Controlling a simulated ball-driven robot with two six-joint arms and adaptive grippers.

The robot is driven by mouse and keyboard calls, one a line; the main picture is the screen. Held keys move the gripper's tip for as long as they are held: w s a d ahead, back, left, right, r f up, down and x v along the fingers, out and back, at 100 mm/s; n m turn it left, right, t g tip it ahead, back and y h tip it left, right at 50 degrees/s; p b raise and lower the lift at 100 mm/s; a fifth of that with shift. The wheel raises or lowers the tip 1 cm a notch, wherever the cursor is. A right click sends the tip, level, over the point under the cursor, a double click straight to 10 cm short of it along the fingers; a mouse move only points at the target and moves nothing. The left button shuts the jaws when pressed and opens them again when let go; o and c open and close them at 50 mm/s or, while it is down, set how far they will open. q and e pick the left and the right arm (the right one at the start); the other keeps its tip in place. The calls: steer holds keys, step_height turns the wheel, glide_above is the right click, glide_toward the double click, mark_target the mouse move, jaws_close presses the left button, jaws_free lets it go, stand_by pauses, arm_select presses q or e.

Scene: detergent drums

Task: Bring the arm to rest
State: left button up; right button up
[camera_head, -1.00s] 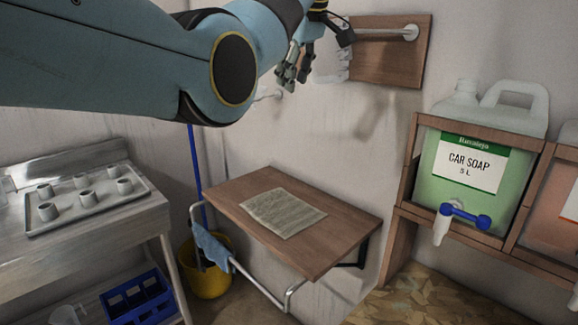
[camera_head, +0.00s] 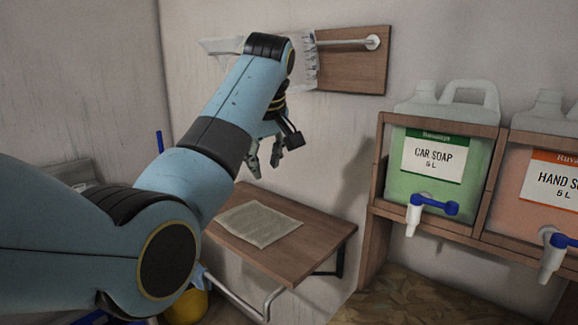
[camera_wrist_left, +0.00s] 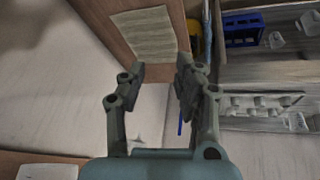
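My left gripper (camera_head: 264,163) hangs fingers-down in front of the wall, above the back of the small wooden shelf. In the left wrist view its two fingers (camera_wrist_left: 160,80) stand apart with nothing between them, so it is open and empty. My left arm comes in from the lower left, bent at the elbow, and covers much of the left side of the head view. My right gripper is in neither view.
A wooden fold-down shelf (camera_head: 315,232) holds a paper sheet (camera_head: 258,224). A car soap drum (camera_head: 433,165) and a hand soap drum (camera_head: 545,185) stand in a wooden rack at right. A wooden wall board (camera_head: 350,75) carries a white rod. A cup tray (camera_wrist_left: 258,104) shows too.

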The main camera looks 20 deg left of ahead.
arm_select(q)
steer(key=s+a+f+m+g+b, duration=0.1)
steer(key=s+f+g+b, duration=0.15)
steer(key=s+f, duration=0.95)
steer(key=s+a+f+m+g+b, duration=0.1)
steer(key=s+f+g+b, duration=0.3)
steer(key=f, duration=1.4)
steer(key=s+a+f+b, duration=0.1)
steer(key=s+a+f, duration=0.1)
steer(key=s+f, duration=1.1)
steer(key=s+a+f+m+t+h+b, duration=0.1)
steer(key=s+f+m+b, duration=0.5)
steer(key=s+f, duration=2.4)
steer(key=shift+s+a+m+t+h, duration=0.3)
steer(key=shift+s+a+m+t, duration=0.25)
steer(key=shift+s+m+t, duration=0.6)
